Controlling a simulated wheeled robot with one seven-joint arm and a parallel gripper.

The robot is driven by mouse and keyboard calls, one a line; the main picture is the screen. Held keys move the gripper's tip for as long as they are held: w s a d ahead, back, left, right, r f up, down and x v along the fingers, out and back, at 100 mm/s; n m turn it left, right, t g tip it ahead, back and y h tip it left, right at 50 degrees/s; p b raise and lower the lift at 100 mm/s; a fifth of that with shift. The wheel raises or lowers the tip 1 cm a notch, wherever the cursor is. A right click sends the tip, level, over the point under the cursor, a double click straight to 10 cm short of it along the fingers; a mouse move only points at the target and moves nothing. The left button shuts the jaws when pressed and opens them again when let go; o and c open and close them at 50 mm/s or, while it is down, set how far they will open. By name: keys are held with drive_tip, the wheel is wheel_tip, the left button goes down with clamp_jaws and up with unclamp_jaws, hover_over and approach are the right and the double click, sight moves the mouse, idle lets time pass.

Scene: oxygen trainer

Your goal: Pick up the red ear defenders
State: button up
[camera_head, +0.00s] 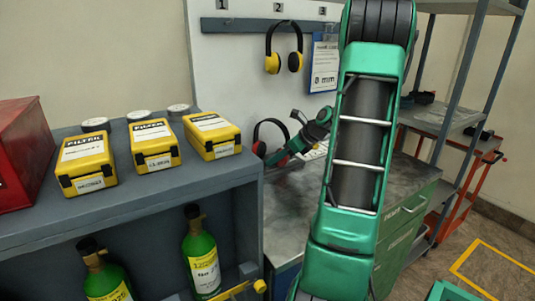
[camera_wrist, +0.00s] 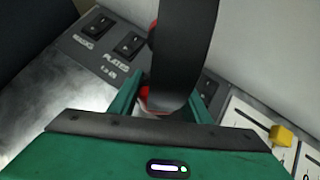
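A little red of an ear cup shows behind the band. The fingers stand apart, one on each side of the band. I see no clear contact with it, and the fingertips are partly hidden.
Yellow and black ear defenders (camera_head: 284,55) hang above on the panel. Yellow filter boxes (camera_head: 154,142) stand on the grey shelf to the left, with green cylinders (camera_head: 202,256) below. In the wrist view, a switch panel (camera_wrist: 115,45) is close behind the fingers.

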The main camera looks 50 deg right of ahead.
sight(279, 148)
drive_tip(key=shift+c, duration=0.6)
drive_tip(key=shift+r, duration=0.15)
drive_tip(key=shift+s+r, duration=0.2)
drive_tip(key=shift+r, duration=0.3)
wheel_tip(279, 148, up, 6)
drive_tip(key=shift+r, duration=0.1)
drive_tip(key=s+a, duration=0.2)
drive_tip(key=s, duration=0.7)
drive_tip(key=s+a, duration=0.2)
drive_tip(key=s, duration=0.8)
drive_tip(key=shift+a+f, duration=0.2)
drive_tip(key=shift+a, duration=0.1)
